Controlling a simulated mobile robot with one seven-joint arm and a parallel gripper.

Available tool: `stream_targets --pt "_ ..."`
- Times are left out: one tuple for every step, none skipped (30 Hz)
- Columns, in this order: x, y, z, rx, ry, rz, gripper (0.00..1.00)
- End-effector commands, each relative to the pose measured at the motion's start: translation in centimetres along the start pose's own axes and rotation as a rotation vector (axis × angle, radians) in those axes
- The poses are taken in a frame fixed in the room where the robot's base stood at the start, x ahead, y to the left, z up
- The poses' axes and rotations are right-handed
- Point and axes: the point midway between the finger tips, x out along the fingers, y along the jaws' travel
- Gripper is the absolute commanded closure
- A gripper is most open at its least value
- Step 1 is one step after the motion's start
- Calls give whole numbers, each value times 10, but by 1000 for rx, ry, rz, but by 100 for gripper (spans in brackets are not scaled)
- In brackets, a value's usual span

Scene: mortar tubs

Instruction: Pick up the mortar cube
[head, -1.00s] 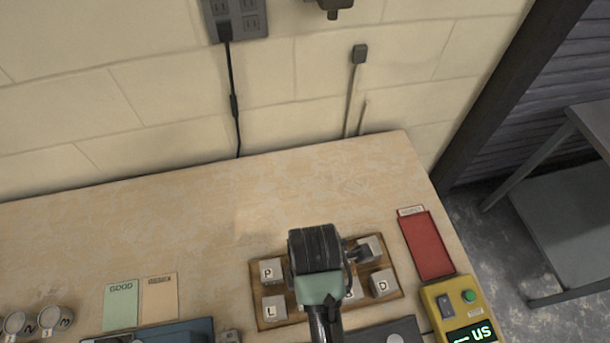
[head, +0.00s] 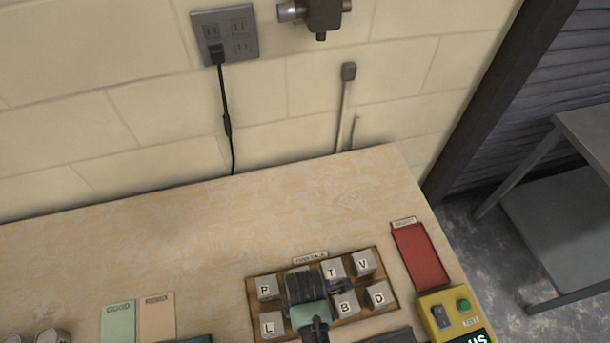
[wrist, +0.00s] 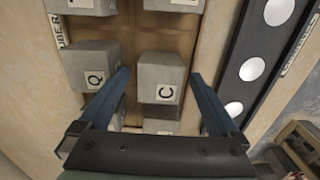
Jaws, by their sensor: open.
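Several grey mortar cubes with letter labels sit in a brown wooden tray (head: 252,306). In the wrist view, the cube marked C (wrist: 161,70) lies between the two blue fingers of my gripper (wrist: 158,74). The fingers are spread apart with a gap on each side, and I cannot tell their exact height against the cube. The cube marked Q (wrist: 92,66) is just left of the left finger. In the head view, my gripper (head: 312,284) is over the tray's middle and hides C and Q. Cubes P (head: 267,288), T (head: 333,269) and V (head: 363,263) show around it.
A red mat (head: 420,256) and a yellow control box (head: 450,309) are to the tray's right. Green (head: 118,323) and tan (head: 157,318) cards lie to the left. A black strip with white discs (wrist: 257,60) runs beside the tray. The bench behind the tray is clear.

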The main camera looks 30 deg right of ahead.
Motion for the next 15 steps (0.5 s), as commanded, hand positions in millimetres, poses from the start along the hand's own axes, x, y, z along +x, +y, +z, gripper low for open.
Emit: stream_targets --pt "1 0 0 0 0 1 3" --pt "1 0 0 0 0 1 3" --pt "1 0 0 0 0 1 3" --pt "1 0 0 0 0 1 3" --pt "1 0 0 0 0 1 3" --pt "1 0 0 0 0 1 3" --pt "1 0 0 0 0 1 6" --pt "0 0 0 0 0 1 12" --pt "0 0 0 0 0 1 19" --pt "0 0 0 0 0 1 24" --pt "0 0 0 0 0 1 30" --pt "0 0 0 0 0 1 37" --pt "0 0 0 0 0 0 42" --pt "0 0 0 0 0 0 48" --pt "0 0 0 0 0 0 55"
